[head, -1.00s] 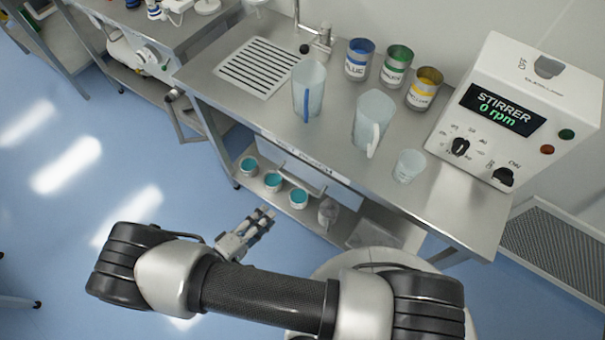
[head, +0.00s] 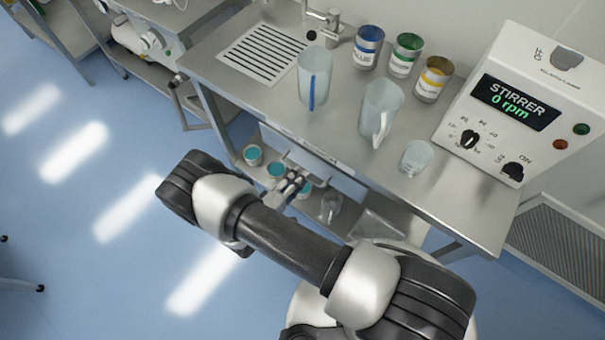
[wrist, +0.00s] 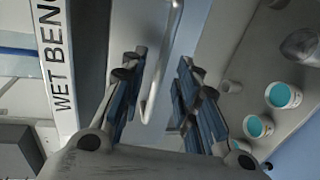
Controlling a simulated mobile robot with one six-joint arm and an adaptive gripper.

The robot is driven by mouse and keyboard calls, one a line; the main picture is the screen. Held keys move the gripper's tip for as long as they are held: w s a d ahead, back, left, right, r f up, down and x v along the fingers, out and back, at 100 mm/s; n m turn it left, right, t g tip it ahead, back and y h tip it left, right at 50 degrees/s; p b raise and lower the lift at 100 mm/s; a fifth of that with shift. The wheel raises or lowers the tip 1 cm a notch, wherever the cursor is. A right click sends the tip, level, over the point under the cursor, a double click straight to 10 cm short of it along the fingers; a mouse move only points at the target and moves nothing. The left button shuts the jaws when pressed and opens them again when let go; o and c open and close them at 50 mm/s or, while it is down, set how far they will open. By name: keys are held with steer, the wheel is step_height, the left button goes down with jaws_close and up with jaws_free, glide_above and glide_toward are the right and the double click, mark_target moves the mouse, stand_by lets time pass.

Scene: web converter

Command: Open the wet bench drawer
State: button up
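The wet bench drawer has a pale front (head: 346,187) under the bench's labelled front edge and looks shut. Its front also shows in the wrist view (wrist: 125,22), beside the "WET BENCH" label (wrist: 60,70). The bar handle (wrist: 165,62) runs between my two fingers in the wrist picture; the handle is partly visible in the head view too (head: 300,158). My gripper (wrist: 160,68) is open, with its fingers on either side of the handle in the picture. I cannot see contact. In the head view my gripper (head: 289,187) is small, in front of the drawer.
Teal-filled tins (head: 253,155) and a clear jug (head: 330,207) stand on the lower shelf near my gripper. Two pitchers, a beaker (head: 415,158), paint cans and a stirrer (head: 515,105) stand on the benchtop (head: 230,85).

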steer(key=shift+x, duration=1.5)
steer(key=shift+c, duration=0.3)
jaws_close()
